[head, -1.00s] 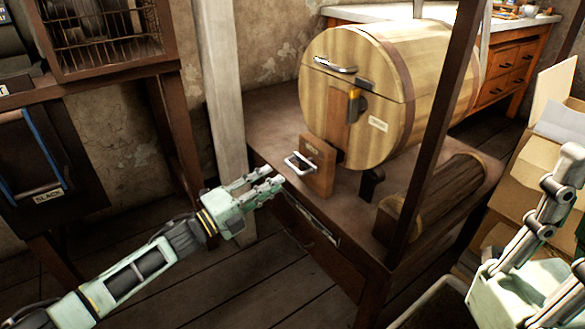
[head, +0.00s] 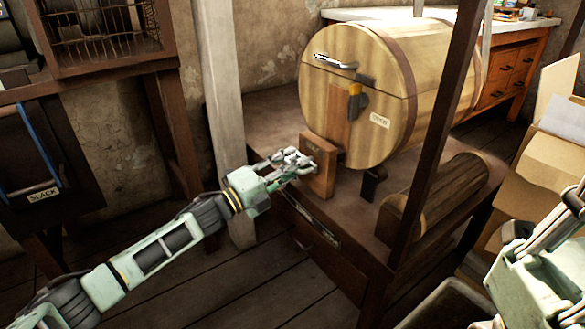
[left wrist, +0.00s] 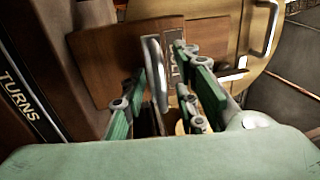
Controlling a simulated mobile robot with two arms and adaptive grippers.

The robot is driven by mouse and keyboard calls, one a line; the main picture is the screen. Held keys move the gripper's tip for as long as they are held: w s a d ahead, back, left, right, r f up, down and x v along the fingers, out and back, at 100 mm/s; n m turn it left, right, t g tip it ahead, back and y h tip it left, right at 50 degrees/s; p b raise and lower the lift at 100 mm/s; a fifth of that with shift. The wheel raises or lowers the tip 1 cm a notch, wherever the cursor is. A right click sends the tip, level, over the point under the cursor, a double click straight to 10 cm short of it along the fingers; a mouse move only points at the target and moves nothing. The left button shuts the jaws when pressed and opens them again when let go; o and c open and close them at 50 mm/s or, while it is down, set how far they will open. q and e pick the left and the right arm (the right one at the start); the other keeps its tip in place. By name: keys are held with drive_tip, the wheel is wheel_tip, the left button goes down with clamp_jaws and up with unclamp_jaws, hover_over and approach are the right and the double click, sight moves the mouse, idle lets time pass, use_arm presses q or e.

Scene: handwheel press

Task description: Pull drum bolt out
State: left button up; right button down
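The wooden drum (head: 335,95) lies on its side on the brown table. At its lower front is a wooden block (head: 318,168) with a metal pull handle, the drum bolt. In the left wrist view the block (left wrist: 110,60) carries a label, partly hidden, and the upright metal handle (left wrist: 155,75) stands out from it. My left gripper (head: 300,160) is at the handle. Its fingers (left wrist: 163,85) are on both sides of the handle, with gaps still showing, so it looks open around it. My right arm's end (head: 540,270) shows at the lower right, cut off by the frame.
A dark table post (head: 425,150) rises in front of the drum. A log-like roller (head: 440,195) lies on the table at the right. Cardboard boxes (head: 545,150) stand at the far right. A pale post (head: 215,100) is behind my left gripper.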

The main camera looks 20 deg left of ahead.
use_arm(q)
drive_tip(key=shift+c, duration=0.3)
clamp_jaws()
